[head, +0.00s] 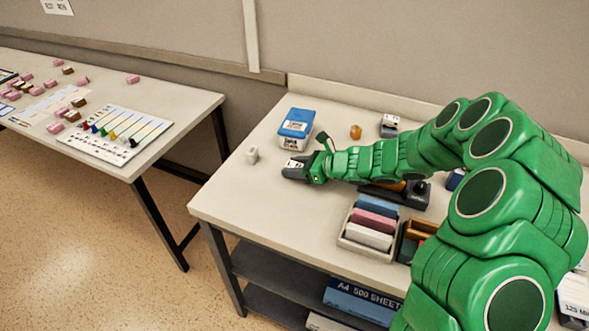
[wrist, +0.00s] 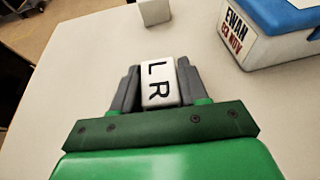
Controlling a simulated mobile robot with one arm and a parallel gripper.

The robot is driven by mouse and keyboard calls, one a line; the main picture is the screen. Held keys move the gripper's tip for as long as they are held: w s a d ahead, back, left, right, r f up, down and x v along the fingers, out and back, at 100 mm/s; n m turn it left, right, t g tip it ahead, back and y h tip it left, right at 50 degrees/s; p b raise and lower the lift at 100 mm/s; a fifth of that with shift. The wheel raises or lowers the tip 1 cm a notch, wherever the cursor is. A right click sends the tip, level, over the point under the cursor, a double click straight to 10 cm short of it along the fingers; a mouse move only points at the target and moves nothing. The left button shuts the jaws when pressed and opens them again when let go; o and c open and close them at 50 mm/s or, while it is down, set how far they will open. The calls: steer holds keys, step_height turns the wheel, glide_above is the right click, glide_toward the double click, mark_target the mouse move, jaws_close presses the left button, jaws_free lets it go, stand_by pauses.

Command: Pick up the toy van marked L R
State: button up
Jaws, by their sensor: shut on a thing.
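The toy van (wrist: 160,82) shows in the wrist view as a small white block with the black letters L R on its top. My gripper (wrist: 157,88) is shut on it, with one grey finger along each side. In the head view my gripper (head: 293,171) is over the near left part of the right-hand table, and a small white part of the van (head: 296,163) shows between the fingers. The van's underside is hidden, so I cannot tell whether it touches the table.
A small white block (head: 251,155) stands just left of my gripper. A blue and white box (head: 293,135) marked EWAN stands close behind. An orange item (head: 355,131) is further back. A tray of coloured blocks (head: 344,243) is at front right. The table's front left corner is clear.

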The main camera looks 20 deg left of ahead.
steer(key=shift+c, duration=0.8)
